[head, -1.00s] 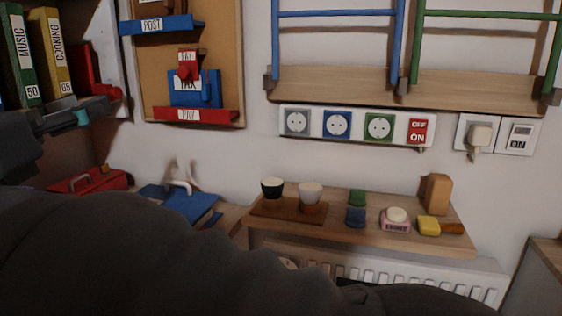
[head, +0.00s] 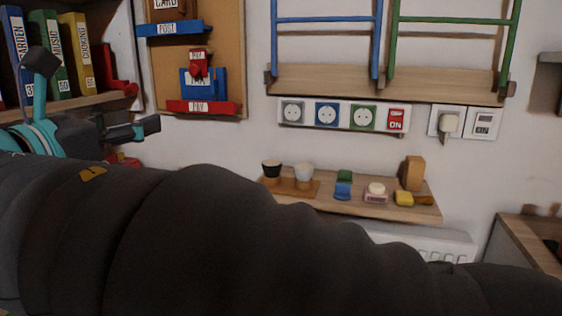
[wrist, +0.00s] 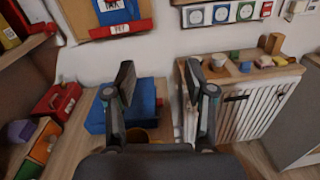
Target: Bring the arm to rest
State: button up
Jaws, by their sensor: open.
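My gripper (head: 95,95) is at the left of the head view, in front of the bookshelf, with one finger raised and the other pointing right. In the wrist view its two fingers (wrist: 163,88) stand wide apart and nothing is held between them. My dark, sleeved arm stretches across the bottom of the head view and hides what lies behind it. A blue case (wrist: 143,100) on a wooden surface shows beyond and between the fingers in the wrist view; I cannot tell its distance from them.
A bookshelf with binders (head: 80,50) is at the left. A wall shelf (head: 330,205) holds two cups (head: 303,172) and several small blocks above a radiator (wrist: 240,112). A socket strip (head: 343,115) is on the wall. A red case (wrist: 57,102) stands left of the blue one.

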jog(key=w+d+f+m+g, duration=0.1)
jog(key=d+f+m+g, duration=0.25)
jog(key=d+f, duration=0.4)
jog(key=w+d+f+m+g, duration=0.15)
jog(key=d+f+m, duration=0.25)
jog(key=d, duration=0.6)
jog(key=w+d+f+m+g, duration=0.1)
jog(key=d+f+m+g, duration=0.35)
jog(key=d, duration=0.45)
jog(key=s+d+f+m+g+y, duration=0.1)
jog(key=s+d+f+m+y, duration=0.2)
jog(key=s+d+f+m, duration=0.2)
jog(key=s+d+f+m+g+y, duration=0.1)
jog(key=s+d+f+m+y, duration=0.2)
jog(key=s+f+m, duration=0.6)
notch_tip(320, 180, down, 4)
jog(key=d+m, duration=0.2)
jog(key=m, duration=0.3)
jog(key=shift+s+d, duration=0.35)
jog(key=shift+d, duration=0.05)
